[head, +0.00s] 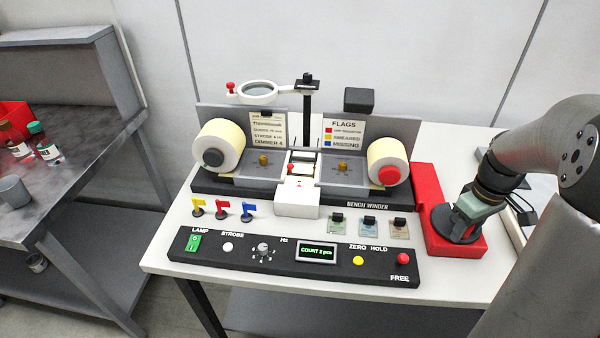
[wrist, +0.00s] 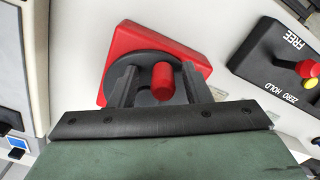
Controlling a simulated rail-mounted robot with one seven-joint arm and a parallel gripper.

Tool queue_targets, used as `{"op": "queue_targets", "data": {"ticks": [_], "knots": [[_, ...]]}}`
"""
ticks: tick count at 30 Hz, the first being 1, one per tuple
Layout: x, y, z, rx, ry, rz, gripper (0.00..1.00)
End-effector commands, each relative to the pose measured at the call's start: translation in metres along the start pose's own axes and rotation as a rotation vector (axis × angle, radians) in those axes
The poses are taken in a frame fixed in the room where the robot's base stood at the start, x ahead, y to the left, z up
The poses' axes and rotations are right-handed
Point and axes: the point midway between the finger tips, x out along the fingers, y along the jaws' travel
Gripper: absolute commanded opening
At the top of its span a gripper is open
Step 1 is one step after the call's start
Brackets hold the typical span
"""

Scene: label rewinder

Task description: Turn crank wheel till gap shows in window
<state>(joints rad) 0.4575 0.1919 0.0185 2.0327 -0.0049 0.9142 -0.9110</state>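The crank wheel is a dark disc (head: 445,228) on a red housing (head: 476,242) at the right of the bench. In the wrist view the wheel (wrist: 140,66) carries an upright red knob (wrist: 163,84). My gripper (wrist: 158,72) is over the wheel with its two fingers apart, one on each side of the knob. A gap shows on the left of the knob; I cannot tell whether the right finger touches it. In the head view my gripper (head: 470,215) hides the knob. The white window unit (head: 298,180) sits mid-winder between two label rolls; its label detail is too small to read.
A magnifier (head: 259,91) overhangs the winder.

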Motion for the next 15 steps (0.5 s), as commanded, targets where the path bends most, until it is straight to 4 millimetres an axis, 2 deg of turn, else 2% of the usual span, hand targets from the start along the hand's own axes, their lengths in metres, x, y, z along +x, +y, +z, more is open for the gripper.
{"op": "queue_targets", "data": {"ticks": [5,15], "knots": [[-0.006,0.0,0.0,0.0,0.0,0.0,0.44],[-0.04,0.0,0.0,0.0,0.001,0.002,0.44]]}}
